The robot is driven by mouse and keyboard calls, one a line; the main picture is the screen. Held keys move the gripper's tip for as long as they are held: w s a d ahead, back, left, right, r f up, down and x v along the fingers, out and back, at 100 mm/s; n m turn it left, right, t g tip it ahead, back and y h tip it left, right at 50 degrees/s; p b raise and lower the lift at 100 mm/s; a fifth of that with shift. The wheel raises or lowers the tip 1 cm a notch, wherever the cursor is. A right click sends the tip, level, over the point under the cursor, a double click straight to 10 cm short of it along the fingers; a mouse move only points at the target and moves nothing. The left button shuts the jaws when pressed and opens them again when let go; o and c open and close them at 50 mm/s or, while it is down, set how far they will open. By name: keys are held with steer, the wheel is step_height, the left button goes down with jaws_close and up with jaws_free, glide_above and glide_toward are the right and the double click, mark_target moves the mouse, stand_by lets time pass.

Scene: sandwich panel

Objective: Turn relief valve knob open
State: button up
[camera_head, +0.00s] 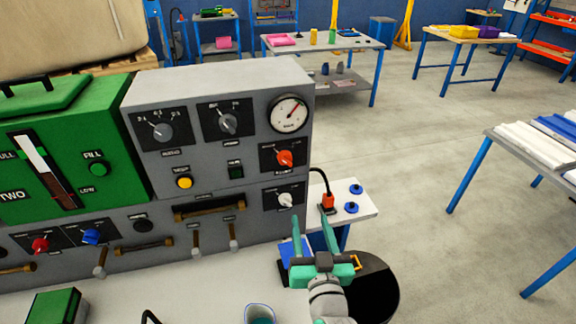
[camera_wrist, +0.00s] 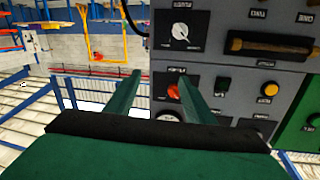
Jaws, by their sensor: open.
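The grey panel (camera_head: 190,80) has an orange-red knob (camera_head: 284,157) below a round gauge (camera_head: 289,113), and a white knob (camera_head: 285,199) lower down. The labels are too blurred to tell which is the relief valve knob. My gripper (camera_head: 312,235) is open and empty, below and slightly right of both knobs, apart from the panel. In the wrist view the panel appears upside down. There the red knob (camera_wrist: 173,91) shows between and behind the fingers of my gripper (camera_wrist: 159,80), near the right finger, which partly covers it. The white knob (camera_wrist: 180,31) is clear above.
A yellow button (camera_head: 184,182), handles and levers sit left of the knobs. A dark round bin (camera_head: 380,292) is beside my gripper.

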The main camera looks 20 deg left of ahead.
mark_target(288, 163)
steer(key=w+a+r+n+g+y, duration=0.1)
steer(key=w+a+r+n+y, duration=0.2)
steer(key=r, duration=0.5)
steer(key=x, duration=1)
steer(key=shift+s+a, duration=0.15)
steer(key=shift+a, duration=0.25)
steer(key=shift+d, duration=0.1)
steer(key=c, duration=1.1)
